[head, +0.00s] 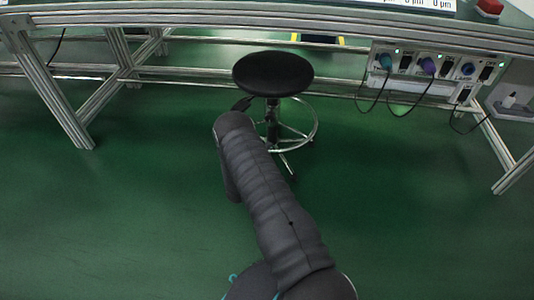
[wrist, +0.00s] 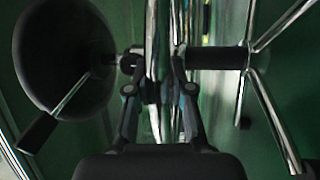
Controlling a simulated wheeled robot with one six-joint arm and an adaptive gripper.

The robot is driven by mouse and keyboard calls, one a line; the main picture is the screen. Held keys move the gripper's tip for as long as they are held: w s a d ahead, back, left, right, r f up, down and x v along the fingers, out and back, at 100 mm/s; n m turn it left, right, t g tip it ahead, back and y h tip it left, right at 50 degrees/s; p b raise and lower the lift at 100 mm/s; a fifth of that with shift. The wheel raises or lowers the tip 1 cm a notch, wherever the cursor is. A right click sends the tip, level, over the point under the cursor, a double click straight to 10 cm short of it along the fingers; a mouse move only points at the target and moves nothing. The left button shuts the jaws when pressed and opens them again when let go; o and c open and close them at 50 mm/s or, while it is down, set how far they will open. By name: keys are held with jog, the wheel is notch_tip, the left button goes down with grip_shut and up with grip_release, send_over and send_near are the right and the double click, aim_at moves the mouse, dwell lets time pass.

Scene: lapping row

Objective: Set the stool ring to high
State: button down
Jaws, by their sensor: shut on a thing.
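The stool stands upright under the bench, with a round black seat (head: 272,73) and a chrome foot ring (head: 315,125) around its post. In the wrist view the stool lies sideways, with the seat (wrist: 60,50) at left and the legs (wrist: 262,88) at right. The chrome ring (wrist: 151,30) runs up the middle there. My gripper (wrist: 158,58) is shut on the ring, one finger on each side. In the head view my arm hides the gripper and the near side of the ring. No height marking is readable.
A metal-framed bench (head: 210,17) spans the back, its top above the stool. A socket panel (head: 430,68) with hanging cables is at right. A seat lever (wrist: 38,133) sticks out below the seat. The green floor (head: 420,220) is clear in front and at both sides.

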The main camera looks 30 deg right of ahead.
jog(key=c, duration=1)
grip_release()
jog(key=shift+r, duration=0.35)
jog(key=shift+f, duration=0.1)
jog(key=shift+s+a+f, duration=0.1)
jog(key=shift+s+a, duration=0.05)
jog(key=shift+a, duration=0.15)
jog(key=v, duration=1.1)
jog(key=shift+s+a, duration=0.1)
jog(key=shift+s, duration=0.05)
